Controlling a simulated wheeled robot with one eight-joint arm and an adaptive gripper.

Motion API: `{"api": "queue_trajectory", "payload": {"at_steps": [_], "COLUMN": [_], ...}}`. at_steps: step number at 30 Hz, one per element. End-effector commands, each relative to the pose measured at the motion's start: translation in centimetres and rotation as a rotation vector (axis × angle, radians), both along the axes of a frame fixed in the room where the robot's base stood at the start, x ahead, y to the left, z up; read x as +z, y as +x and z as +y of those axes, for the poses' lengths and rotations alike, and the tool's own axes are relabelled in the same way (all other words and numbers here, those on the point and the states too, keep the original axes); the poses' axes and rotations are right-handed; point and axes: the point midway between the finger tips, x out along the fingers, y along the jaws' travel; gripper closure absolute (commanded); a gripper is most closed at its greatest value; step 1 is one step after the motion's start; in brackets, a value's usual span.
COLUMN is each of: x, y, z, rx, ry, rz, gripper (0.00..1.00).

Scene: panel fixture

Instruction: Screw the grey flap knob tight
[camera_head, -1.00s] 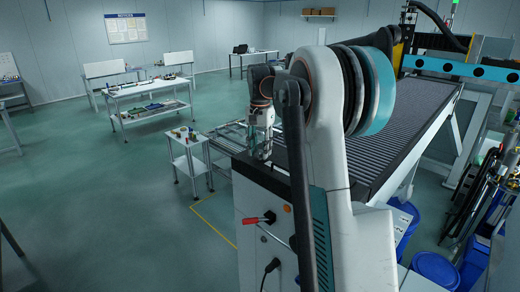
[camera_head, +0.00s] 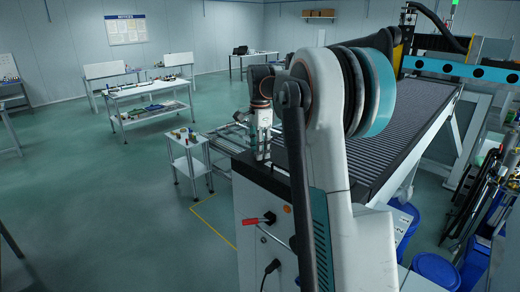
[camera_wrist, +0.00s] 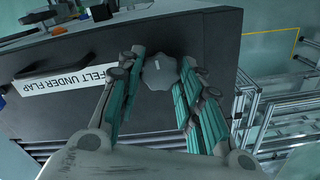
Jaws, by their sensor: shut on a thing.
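The grey lobed flap knob (camera_wrist: 161,73) sits on the dark panel of the fixture in the wrist view. A white label (camera_wrist: 70,76) reading "FELT UNDER FLAP" is on the panel left of the knob. In the head view my gripper (camera_head: 263,153) points down at the top of the white and dark cabinet (camera_head: 252,202). The knob cannot be made out there.
A red-handled lever (camera_head: 268,218) and a black plug with cable (camera_head: 272,266) are on the cabinet front. A small trolley (camera_head: 188,160) with small items stands left of it. The long slatted bed (camera_head: 400,130) extends behind. Open floor lies to the left.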

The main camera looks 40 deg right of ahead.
Motion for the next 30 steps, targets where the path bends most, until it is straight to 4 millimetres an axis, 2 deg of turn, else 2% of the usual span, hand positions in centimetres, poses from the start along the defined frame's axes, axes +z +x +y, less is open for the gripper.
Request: {"api": "queue_trajectory", "payload": {"at_steps": [15,16,18,19,30], "x": [0.02,0.02,0.02,0.02,0.25], "y": [0.03,0.03,0.03,0.02,0.01], "z": [0.0,0.0,-0.01,0.0,0.01], "rx": [-0.021,-0.021,-0.021,-0.021,-0.02], "ry": [0.0,0.0,0.0,0.0,0.0], "rz": [-0.001,-0.001,-0.001,-0.001,0.0], "gripper": [0.9,0.64,0.48,0.46,0.46]}}
